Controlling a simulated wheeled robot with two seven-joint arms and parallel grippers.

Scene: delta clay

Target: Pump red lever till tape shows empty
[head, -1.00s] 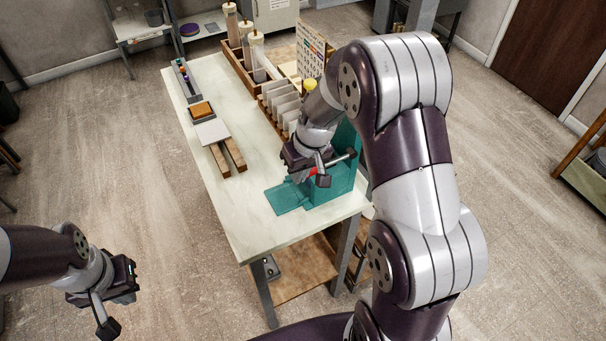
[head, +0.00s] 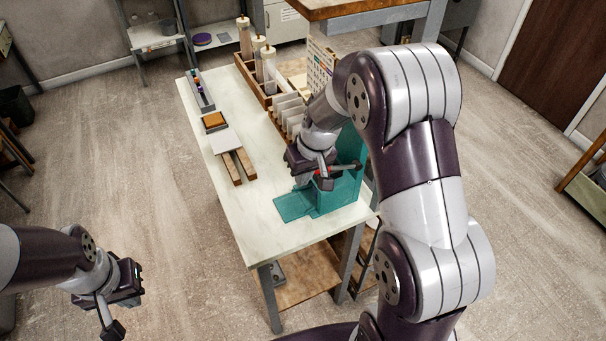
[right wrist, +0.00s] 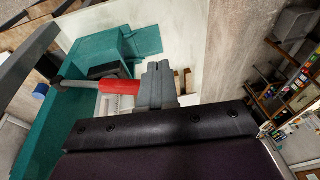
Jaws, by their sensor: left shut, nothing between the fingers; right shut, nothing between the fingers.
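The teal machine (head: 345,190) stands at the near right corner of the white table (head: 255,222). Its red lever grip (right wrist: 120,87) sits on a grey rod in the right wrist view. The red also shows in the head view (head: 350,167), partly behind my right gripper. My right gripper (right wrist: 157,72) is shut and empty, its fingertips right beside the end of the red grip; I cannot tell if they touch. My left gripper (head: 128,284) is shut and empty, off the table at the lower left. I cannot make out a tape reading.
On the table are an orange-topped block (head: 214,121), two wooden bars (head: 238,167), a row of white plates (head: 287,117) and a wooden rack with tall cylinders (head: 268,65). A wooden-topped bench (head: 350,8) stands behind. The table's near left part is clear.

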